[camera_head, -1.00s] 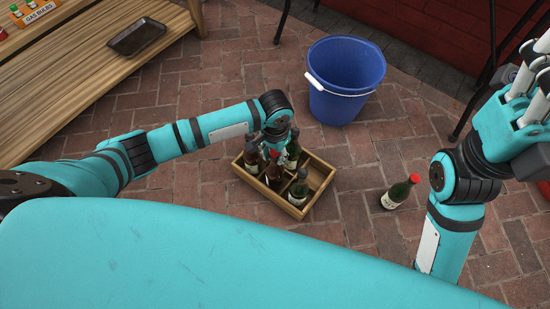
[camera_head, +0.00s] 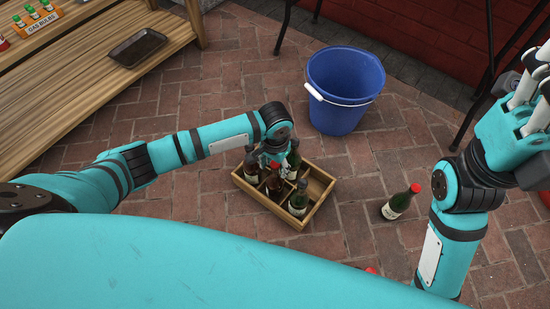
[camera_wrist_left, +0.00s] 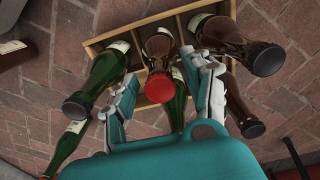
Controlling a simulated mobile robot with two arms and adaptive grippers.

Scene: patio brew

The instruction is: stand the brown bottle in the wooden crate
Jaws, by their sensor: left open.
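The wooden crate (camera_head: 306,222) stands on the brick floor and holds several bottles. The brown bottle (camera_head: 273,188) with a red cap is in it, appearing upright in a compartment. In the left wrist view the brown bottle (camera_wrist_left: 160,45) has its red cap between the fingers. My left gripper (camera_head: 276,162) is open over the crate, its fingers (camera_wrist_left: 160,88) apart on either side of that cap. It hides part of the crate in the head view. My right gripper (camera_head: 522,100) is raised at the right edge, its fingertips partly cut off.
A wooden shelf (camera_head: 95,85) with a dark tray (camera_head: 137,47) is at left. A red tip (camera_head: 370,269) shows at my body's edge.

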